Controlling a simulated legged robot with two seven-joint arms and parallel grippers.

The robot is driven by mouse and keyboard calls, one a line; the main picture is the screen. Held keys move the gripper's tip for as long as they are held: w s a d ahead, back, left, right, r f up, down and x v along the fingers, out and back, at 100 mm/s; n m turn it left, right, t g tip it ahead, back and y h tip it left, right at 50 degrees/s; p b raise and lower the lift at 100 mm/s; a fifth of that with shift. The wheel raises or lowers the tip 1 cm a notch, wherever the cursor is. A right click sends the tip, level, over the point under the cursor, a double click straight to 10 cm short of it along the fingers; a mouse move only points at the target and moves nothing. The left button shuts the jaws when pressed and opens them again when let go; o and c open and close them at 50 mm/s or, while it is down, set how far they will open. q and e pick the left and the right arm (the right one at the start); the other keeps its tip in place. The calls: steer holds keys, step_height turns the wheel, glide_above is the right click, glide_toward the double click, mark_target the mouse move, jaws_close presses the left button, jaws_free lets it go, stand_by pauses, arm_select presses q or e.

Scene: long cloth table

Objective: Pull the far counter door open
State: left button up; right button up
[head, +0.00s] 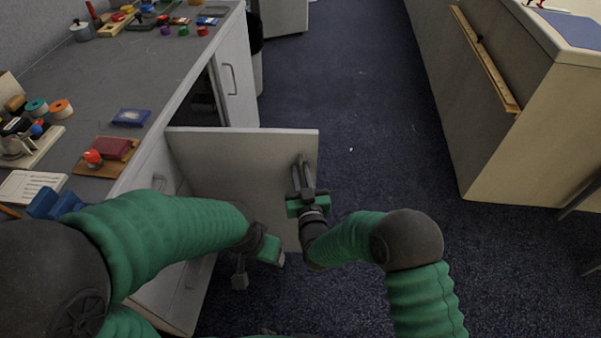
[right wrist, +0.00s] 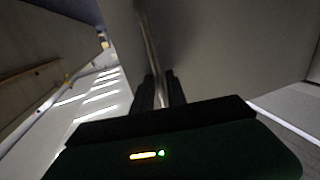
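A pale grey counter door (head: 225,165) stands swung out from the counter front into the aisle, and a dark cabinet opening (head: 203,100) shows beyond it. My right gripper (head: 302,170) is at the door's handle near its free edge. In the right wrist view the metal handle (right wrist: 150,45) runs between the two fingers (right wrist: 159,90), which look closed around it. My left gripper (head: 270,250) is low in front of the door's near face, apart from the handle; its fingers are not clear enough to read.
Another counter door (head: 237,75) with a bar handle is shut farther along. The grey countertop (head: 150,70) holds several small items, including a blue box (head: 131,117). The carpeted aisle (head: 350,110) is clear. A beige counter (head: 510,150) stands on the right.

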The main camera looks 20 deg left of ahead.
steer(key=p+v, duration=0.4)
steer(key=v, duration=1.3)
steer(key=shift+w, duration=0.15)
